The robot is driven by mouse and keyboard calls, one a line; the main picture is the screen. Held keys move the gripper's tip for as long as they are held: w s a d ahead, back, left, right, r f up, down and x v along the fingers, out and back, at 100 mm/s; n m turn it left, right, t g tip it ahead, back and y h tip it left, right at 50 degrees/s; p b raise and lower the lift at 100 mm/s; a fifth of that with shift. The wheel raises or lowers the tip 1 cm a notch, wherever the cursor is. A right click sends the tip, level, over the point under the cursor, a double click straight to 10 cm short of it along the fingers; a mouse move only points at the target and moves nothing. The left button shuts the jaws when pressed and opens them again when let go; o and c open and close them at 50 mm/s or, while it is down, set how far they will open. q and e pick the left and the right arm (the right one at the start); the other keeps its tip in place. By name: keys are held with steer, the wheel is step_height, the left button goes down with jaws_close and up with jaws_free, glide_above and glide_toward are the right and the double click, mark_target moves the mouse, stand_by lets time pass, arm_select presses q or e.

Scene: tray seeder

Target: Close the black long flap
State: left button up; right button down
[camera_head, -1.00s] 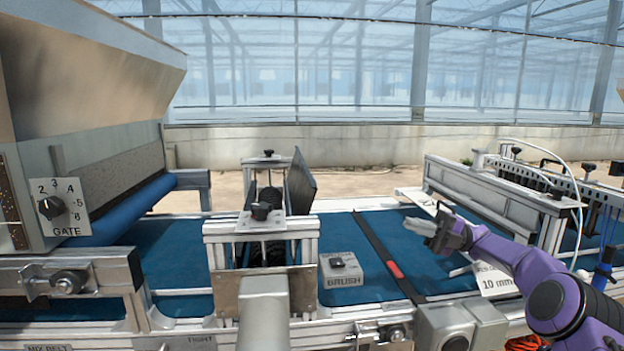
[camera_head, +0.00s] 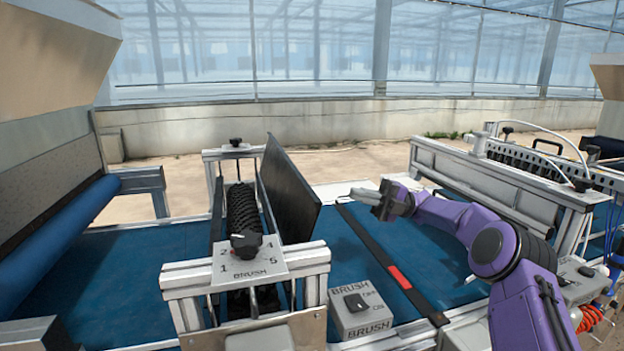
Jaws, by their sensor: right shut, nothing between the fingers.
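The black long flap (camera_head: 290,192) stands raised on the right side of the brush unit, a dark flat panel tilted a little to the right. Its lower edge runs along the unit's frame beside the black brush roller (camera_head: 243,211). My right gripper (camera_head: 366,192) is shut and empty above the blue belt, to the right of the flap and apart from it. Its fingers point left toward the flap. My left gripper is not in view.
A black bar with a red mark (camera_head: 398,277) crosses the blue belt (camera_head: 345,245) below my right gripper. The grey BRUSH switch box (camera_head: 359,308) stands at the front. A metal frame (camera_head: 490,185) stands to the right. Open space lies between flap and gripper.

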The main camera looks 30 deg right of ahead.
mark_target(303, 183)
steer(key=p+x, duration=0.5)
steer(key=x, duration=0.6)
steer(key=shift+r, duration=0.25)
steer(key=shift+w+a+f, duration=0.15)
steer(key=shift+a, duration=0.1)
